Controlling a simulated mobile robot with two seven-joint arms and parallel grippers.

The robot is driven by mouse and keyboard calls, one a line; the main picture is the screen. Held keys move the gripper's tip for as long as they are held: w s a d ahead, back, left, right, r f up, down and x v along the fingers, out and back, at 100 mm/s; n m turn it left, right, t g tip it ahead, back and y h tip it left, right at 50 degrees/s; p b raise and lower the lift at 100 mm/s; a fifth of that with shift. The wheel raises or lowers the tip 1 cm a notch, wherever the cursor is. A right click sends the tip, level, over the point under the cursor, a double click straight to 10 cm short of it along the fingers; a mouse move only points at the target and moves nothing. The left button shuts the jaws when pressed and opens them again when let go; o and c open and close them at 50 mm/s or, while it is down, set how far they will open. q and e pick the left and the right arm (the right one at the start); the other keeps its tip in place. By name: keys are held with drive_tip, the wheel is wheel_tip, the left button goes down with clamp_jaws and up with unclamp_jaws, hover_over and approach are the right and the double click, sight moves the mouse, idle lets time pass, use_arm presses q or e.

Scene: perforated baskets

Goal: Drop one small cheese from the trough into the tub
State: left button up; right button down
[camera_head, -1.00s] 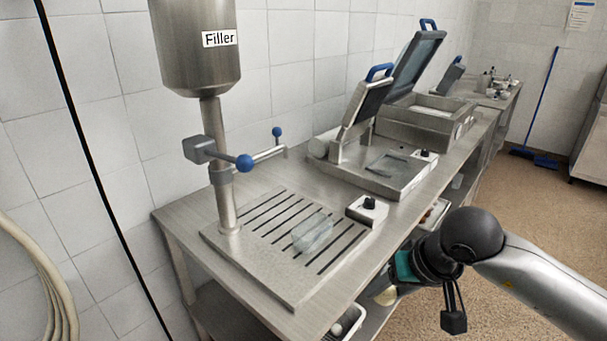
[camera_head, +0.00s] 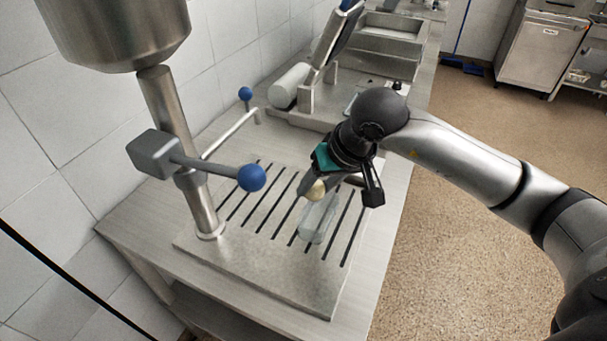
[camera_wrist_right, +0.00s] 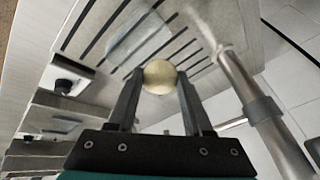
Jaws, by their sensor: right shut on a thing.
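A small pale yellow cheese (camera_head: 317,190), round like a ball, is held in my right gripper (camera_head: 313,188). In the right wrist view the cheese (camera_wrist_right: 159,76) sits between the two fingertips. The tub (camera_head: 318,221) is a clear, boxy container on the slotted plate under the filler. It also shows in the right wrist view (camera_wrist_right: 138,42), beyond the fingertips. In the head view the cheese is above the tub's far end; the exact height gap is hard to tell. I cannot make out the trough now. My left gripper is not in view.
The filler's steel column (camera_head: 183,150) rises left of the tub, with a blue-knobbed lever (camera_head: 251,178) reaching toward it. The slotted plate (camera_head: 262,262) has bare room in front. Steel machines (camera_head: 390,45) stand farther back on the bench.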

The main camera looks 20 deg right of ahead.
drive_tip(key=shift+s+f, duration=0.2)
drive_tip(key=shift+f, duration=0.3)
wheel_tip(320, 180, down, 6)
drive_tip(key=b, duration=0.4)
drive_tip(key=shift+d+r+b, duration=0.1)
drive_tip(key=shift+r+b, duration=0.1)
drive_tip(key=shift+b, duration=0.1)
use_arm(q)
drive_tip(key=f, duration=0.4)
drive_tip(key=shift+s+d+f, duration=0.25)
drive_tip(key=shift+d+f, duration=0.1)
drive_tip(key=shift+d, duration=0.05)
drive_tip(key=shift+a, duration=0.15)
use_arm(e)
unclamp_jaws()
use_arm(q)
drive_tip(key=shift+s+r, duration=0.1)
use_arm(e)
drive_tip(key=shift+r, duration=0.15)
